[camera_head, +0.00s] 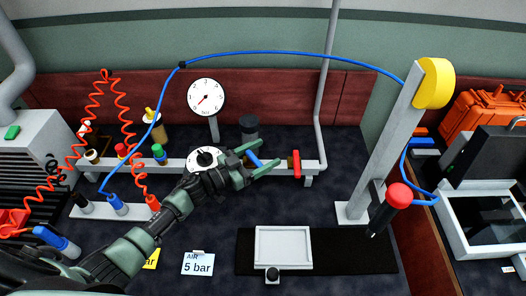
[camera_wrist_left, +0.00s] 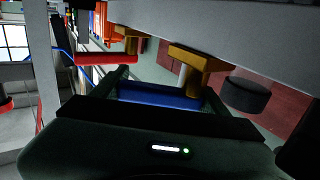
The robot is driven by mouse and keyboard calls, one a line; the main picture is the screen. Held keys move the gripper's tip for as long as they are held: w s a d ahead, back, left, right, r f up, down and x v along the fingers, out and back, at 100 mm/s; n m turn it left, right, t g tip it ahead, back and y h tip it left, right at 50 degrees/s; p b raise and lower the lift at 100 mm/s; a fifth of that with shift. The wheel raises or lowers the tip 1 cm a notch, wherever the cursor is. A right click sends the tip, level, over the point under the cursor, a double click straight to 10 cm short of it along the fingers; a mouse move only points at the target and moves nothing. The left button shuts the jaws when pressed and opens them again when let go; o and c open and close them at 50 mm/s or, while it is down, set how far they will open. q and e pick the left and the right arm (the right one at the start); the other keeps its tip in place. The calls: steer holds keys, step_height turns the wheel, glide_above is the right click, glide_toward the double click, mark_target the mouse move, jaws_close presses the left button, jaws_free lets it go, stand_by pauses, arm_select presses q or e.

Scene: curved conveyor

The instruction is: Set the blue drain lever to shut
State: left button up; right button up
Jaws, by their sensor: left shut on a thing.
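The blue drain lever (camera_head: 255,159) sits on the grey pipe rail, left of a red lever (camera_head: 295,163). My left gripper (camera_head: 262,160) is at the blue lever, with its fingers on either side of it. In the left wrist view the blue lever (camera_wrist_left: 160,95) lies between the two fingertips, below a brass valve stem (camera_wrist_left: 197,65). The gripper is shut on it. The red lever also shows in the left wrist view (camera_wrist_left: 106,58), apart from the fingers. My right gripper is in neither view.
A round white gauge (camera_head: 206,96) stands behind the rail, and another dial (camera_head: 204,158) is beside my left wrist. A grey post (camera_head: 385,140) with a yellow top stands at the right. A white tray (camera_head: 284,247) lies on the black mat in front. A black knob (camera_head: 249,127) is behind the lever.

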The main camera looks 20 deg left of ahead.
arm_select(q)
steer(key=shift+s+m+g+h+b, duration=0.2)
steer(key=shift+m+g+h+b, duration=0.05)
steer(key=shift+m+g+h, duration=0.35)
steer(key=shift+s+m+g+h+b, duration=0.15)
steer(key=shift+m+g+h+b, duration=0.1)
steer(key=shift+m+g+h, duration=0.3)
steer(key=o, duration=2.1)
steer(key=shift+r, duration=0.1)
step_height(320, 180, up, 20)
steer(key=shift+f+p, duration=0.1)
steer(key=shift+p, duration=0.7)
